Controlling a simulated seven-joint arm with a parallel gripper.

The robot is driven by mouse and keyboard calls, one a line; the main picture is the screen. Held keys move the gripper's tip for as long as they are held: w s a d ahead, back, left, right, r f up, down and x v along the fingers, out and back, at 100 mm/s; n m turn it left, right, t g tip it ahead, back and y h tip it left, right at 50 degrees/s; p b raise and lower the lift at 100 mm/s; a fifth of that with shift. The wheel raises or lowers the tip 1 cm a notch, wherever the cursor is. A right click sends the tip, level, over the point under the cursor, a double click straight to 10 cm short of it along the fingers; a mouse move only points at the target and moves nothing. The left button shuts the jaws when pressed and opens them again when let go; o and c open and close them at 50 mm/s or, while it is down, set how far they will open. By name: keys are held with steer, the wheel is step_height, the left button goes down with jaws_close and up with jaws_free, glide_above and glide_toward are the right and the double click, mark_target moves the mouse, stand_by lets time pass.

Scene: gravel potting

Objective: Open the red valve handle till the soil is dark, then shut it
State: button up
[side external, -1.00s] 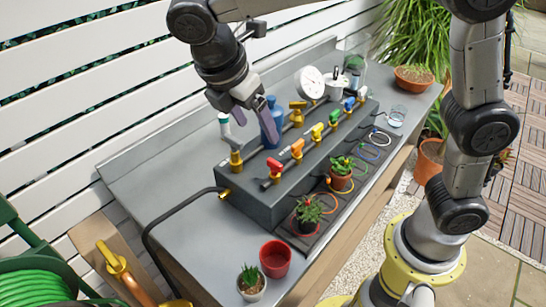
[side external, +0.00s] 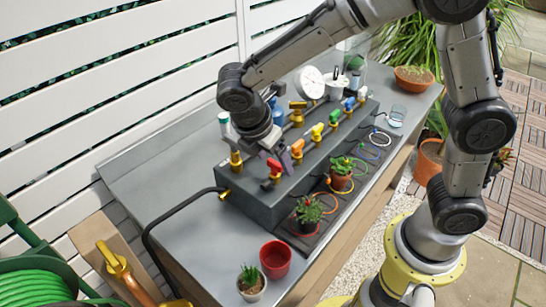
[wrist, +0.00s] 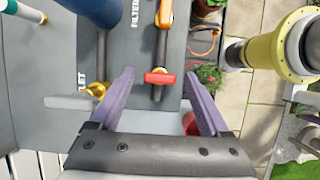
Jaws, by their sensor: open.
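The red valve handle (side external: 274,166) is the nearest in the row on the dark grey manifold box. In the wrist view the red handle (wrist: 160,78) lies crosswise to its dark pipe. My gripper (wrist: 159,75) is open, with one purple finger on each side of the handle and a gap to both. In the side view my gripper (side external: 288,160) is down close to the red handle. A spiky plant (side external: 309,210) stands in a pot in front of the box at the red valve's end. Its soil is too small and covered to judge.
Orange, yellow, green and blue valve handles follow along the box; the orange handle (side external: 296,146) is close to my fingers. A brass fitting (side external: 236,160) and a blue item (side external: 275,112) stand behind. An empty red pot (side external: 275,259) and a small succulent (side external: 250,281) are at the front.

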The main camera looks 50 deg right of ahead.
jaws_close()
stand_by(0.3)
steer(key=shift+m, duration=0.4)
steer(key=m+g, duration=0.1)
steer(key=m, duration=0.2)
steer(key=shift+w+m+g, duration=0.15)
steer(key=shift+m+g, duration=0.15)
steer(key=shift+g, duration=0.1)
steer(key=m+g+y, duration=0.1)
steer(key=m, duration=0.3)
steer(key=shift+w+d+m, duration=0.1)
steer(key=shift+m, duration=0.2)
steer(key=m+y, duration=0.1)
steer(key=m, duration=0.1)
steer(key=m+g, duration=0.1)
steer(key=m, duration=0.1)
steer(key=shift+w+d+m+y, duration=0.1)
steer(key=shift+m+y, duration=0.2)
steer(key=shift+y, duration=0.1)
steer(key=shift+d+r+m+g+y, duration=0.15)
steer(key=shift+m+y, duration=0.25)
steer(key=shift+m, duration=0.7)
steer(key=shift+a+f+m+g+y, duration=0.15)
steer(key=shift+m+y, duration=0.25)
steer(key=shift+m, duration=0.7)
steer(key=shift+d+r, duration=0.1)
